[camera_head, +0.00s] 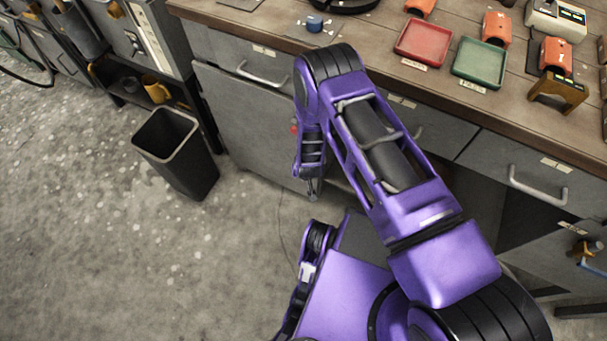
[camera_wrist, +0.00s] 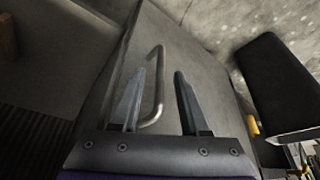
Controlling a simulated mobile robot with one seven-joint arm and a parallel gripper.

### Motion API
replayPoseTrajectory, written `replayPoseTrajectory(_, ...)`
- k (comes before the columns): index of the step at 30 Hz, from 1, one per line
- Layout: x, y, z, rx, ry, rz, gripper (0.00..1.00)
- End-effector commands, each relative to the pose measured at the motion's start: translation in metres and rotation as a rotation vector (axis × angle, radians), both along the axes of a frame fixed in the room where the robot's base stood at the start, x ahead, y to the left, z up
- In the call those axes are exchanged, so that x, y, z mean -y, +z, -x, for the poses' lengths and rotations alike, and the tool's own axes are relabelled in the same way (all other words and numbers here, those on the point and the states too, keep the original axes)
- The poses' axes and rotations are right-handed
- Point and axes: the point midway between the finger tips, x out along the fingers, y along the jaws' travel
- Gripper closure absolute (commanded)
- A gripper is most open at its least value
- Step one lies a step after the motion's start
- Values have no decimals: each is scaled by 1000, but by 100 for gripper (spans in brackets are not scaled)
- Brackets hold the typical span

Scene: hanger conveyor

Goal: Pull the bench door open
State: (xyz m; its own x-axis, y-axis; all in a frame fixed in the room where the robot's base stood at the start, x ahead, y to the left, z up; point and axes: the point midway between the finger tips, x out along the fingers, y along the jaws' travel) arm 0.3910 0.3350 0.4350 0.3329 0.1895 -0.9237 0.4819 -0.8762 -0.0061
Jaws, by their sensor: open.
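The grey bench door (camera_head: 245,125) is a flat panel below a drawer at the left end of the bench. In the wrist view, the door (camera_wrist: 190,50) fills the middle, with a bent metal bar handle (camera_wrist: 159,85) on it. My gripper (camera_wrist: 161,72) is open, with one finger on each side of the handle in the picture. The left finger overlaps part of the handle; I cannot tell whether they touch. In the head view, my gripper (camera_head: 312,190) is low in front of the door's right edge, and my arm hides the handle. Whether the door is slightly ajar is unclear.
A black bin (camera_head: 178,150) stands on the floor left of the door; it also shows in the wrist view (camera_wrist: 275,85). The wooden benchtop (camera_head: 380,45) holds a red tray (camera_head: 423,42) and a green tray (camera_head: 480,62). Floor before the door is clear.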

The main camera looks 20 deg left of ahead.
Motion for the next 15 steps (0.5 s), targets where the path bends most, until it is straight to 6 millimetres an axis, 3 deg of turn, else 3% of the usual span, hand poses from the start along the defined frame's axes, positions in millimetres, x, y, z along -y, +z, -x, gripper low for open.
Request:
replayPoseTrajectory(1, -1, -10, -2, -1, 0, 0, 55)
replayPoseTrajectory(6, -5, -25, -9, 0, 0, 0, 55)
replayPoseTrajectory(15, -6, -30, -11, -1, 1, 1, 55)
